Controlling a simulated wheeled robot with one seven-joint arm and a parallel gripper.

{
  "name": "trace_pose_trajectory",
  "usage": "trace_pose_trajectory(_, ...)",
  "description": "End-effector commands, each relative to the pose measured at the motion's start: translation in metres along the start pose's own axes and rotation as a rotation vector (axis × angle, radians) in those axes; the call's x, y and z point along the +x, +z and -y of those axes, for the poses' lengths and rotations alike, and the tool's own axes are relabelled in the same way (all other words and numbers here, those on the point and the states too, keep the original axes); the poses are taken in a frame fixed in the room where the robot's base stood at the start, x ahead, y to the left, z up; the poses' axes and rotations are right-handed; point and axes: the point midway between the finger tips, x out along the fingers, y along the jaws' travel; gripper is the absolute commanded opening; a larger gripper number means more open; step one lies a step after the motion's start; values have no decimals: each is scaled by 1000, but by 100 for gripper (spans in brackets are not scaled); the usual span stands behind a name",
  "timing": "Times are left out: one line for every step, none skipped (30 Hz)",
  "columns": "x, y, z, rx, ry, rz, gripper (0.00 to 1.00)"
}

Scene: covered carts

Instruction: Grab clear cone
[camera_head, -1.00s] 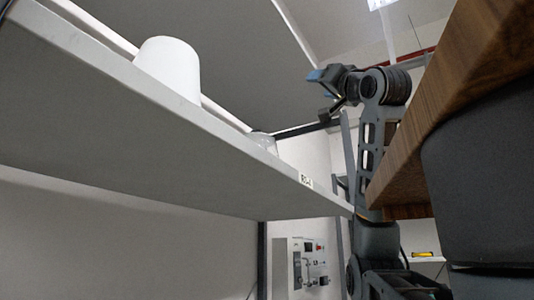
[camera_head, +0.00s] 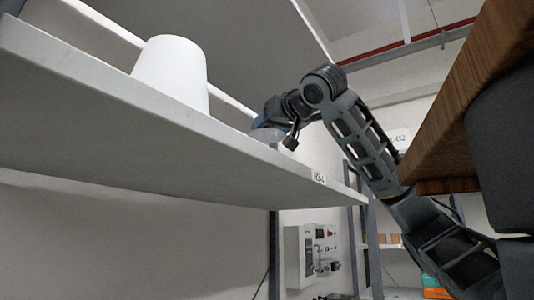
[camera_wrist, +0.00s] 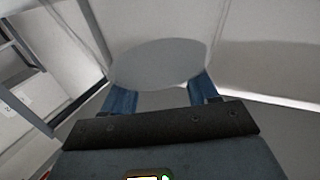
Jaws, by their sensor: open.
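The clear cone (camera_head: 266,134) stands on the shelf to the right of the white cone, partly hidden by my gripper in the head view. In the wrist view the clear cone (camera_wrist: 160,62) shows as a pale grey oval face with faint sides spreading from it. My gripper (camera_head: 270,120) is at the clear cone, reaching in from the right. In the wrist view its two blue fingers (camera_wrist: 162,92) are apart, one at each lower side of the oval. Their tips are hard to make out, and I cannot tell whether they touch the cone.
An opaque white cone (camera_head: 172,75) stands to the left on the grey shelf (camera_head: 150,140). Another shelf panel (camera_head: 225,45) lies above. A brown wooden edge (camera_head: 470,110) is at the right. A wall control box (camera_head: 312,255) is below and behind.

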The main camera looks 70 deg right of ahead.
Motion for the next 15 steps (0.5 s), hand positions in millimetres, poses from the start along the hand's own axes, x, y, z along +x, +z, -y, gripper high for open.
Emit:
trace_pose_trajectory(6, -1, 1, -1, 0, 2, 59)
trace_pose_trajectory(9, -1, 1, -1, -1, 1, 59)
trace_pose_trajectory(12, -1, 1, -1, -1, 0, 59)
trace_pose_trajectory(14, -1, 1, 0, -1, 1, 59)
trace_pose_trajectory(16, 0, 1, 0, -1, 1, 59)
trace_pose_trajectory(17, 0, 1, 0, -1, 0, 59)
trace_pose_trajectory(17, 0, 1, 0, -1, 0, 59)
trace_pose_trajectory(17, 0, 1, 0, -2, -1, 59)
trace_pose_trajectory(17, 0, 1, 0, -2, -1, 59)
trace_pose_trajectory(17, 0, 1, 0, -2, -1, 59)
trace_pose_trajectory(17, 0, 1, 0, -2, -1, 59)
trace_pose_trajectory(16, 0, 1, 0, -2, -1, 59)
trace_pose_trajectory(16, 0, 1, -1, -2, -1, 56)
trace_pose_trajectory(16, 0, 1, -1, -2, -1, 53)
trace_pose_trajectory(16, 0, 1, -1, -2, -1, 49)
